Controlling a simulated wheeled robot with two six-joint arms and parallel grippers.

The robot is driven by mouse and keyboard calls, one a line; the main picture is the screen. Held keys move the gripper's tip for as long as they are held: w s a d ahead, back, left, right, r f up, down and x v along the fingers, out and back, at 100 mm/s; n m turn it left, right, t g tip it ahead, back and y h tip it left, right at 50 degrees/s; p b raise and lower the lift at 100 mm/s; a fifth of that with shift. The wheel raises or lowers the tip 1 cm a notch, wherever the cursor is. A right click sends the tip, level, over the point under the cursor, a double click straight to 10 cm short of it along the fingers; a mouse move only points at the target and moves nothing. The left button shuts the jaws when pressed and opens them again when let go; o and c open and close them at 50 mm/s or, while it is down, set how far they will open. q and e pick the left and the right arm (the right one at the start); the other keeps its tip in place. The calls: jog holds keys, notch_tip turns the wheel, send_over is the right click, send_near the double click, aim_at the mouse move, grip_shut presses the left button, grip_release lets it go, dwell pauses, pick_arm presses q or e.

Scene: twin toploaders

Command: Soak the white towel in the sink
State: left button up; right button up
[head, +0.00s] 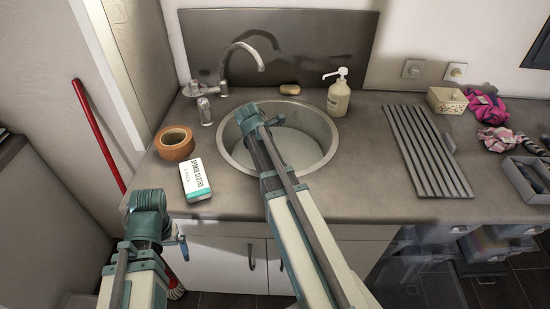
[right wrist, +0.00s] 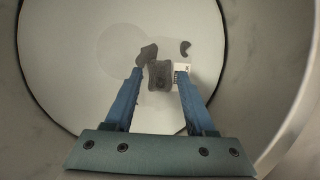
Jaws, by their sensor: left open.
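The round steel sink (head: 227,150) is set in the grey counter, with a pale, smooth disc at its bottom. I cannot tell whether that disc is water or bare basin. My right arm reaches over the sink, its gripper (head: 272,121) above the basin. In the right wrist view the blue fingers of this gripper (right wrist: 160,72) are apart, with a small dark grey shape and a white patch beyond their tips. I cannot make out what these are. My left gripper (head: 181,246) is open, low in front of the counter. No white towel can be made out.
A faucet (head: 241,56) stands behind the sink. A soap dispenser (head: 338,95) and brown soap (head: 290,89) are by its back rim. A ribbed drainer (head: 428,150) lies right.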

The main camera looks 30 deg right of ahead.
jog(key=shift+r, duration=0.1)
dwell(0.3)
jog(key=p+v, duration=1.2)
jog(key=v, duration=0.1)
jog(key=shift+a+r+p, duration=0.1)
jog(key=shift+r+p, duration=0.15)
jog(key=shift+p, duration=0.1)
jog(key=shift+s, duration=0.1)
